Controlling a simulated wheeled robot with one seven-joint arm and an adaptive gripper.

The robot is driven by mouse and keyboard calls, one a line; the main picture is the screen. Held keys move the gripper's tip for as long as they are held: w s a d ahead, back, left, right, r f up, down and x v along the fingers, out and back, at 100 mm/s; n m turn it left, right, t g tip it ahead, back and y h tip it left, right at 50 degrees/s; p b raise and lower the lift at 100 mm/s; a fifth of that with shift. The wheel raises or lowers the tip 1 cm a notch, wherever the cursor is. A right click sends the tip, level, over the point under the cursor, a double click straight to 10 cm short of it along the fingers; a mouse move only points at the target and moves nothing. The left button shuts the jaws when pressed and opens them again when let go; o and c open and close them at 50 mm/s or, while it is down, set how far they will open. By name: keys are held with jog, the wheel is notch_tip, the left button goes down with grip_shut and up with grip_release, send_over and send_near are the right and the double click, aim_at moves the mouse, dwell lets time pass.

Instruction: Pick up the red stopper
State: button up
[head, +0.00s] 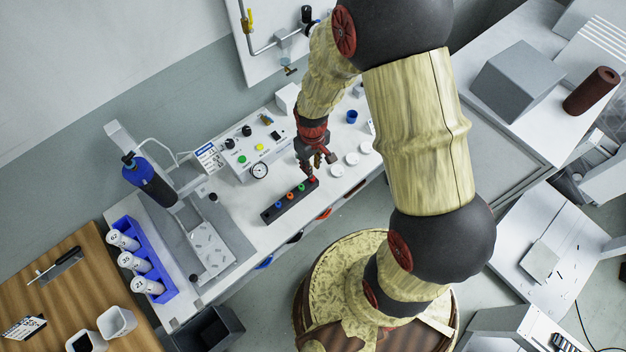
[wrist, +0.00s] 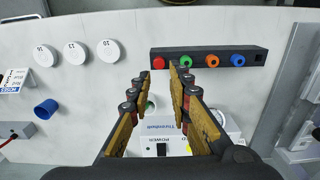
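The red stopper (wrist: 160,59) sits at the left end of a dark rack (wrist: 198,51) in the wrist view. Green (wrist: 186,62), orange (wrist: 211,60) and blue (wrist: 238,60) stoppers stand beside it in the same rack. In the head view the red stopper (head: 314,181) shows at the rack's upper right end. My gripper (wrist: 160,68) is open and empty. Its fingertips lie on either side of the line to the red stopper, which shows just beyond them. I cannot tell how high the tips are above it. My gripper (head: 318,166) hangs close by the rack's end in the head view.
White round caps (wrist: 108,50) and a blue cup (wrist: 46,109) lie left of the rack in the wrist view. A control box (head: 255,147) with buttons and a gauge stands behind the rack.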

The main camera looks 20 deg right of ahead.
aim_at(312, 181)
notch_tip(312, 181, down, 8)
jog(key=shift+w+r+b, duration=0.15)
jog(key=shift+r+b, duration=0.05)
jog(key=shift+b, duration=0.7)
jog(key=c, duration=0.4)
jog(key=shift+o, duration=0.2)
jog(key=shift+r, duration=0.1)
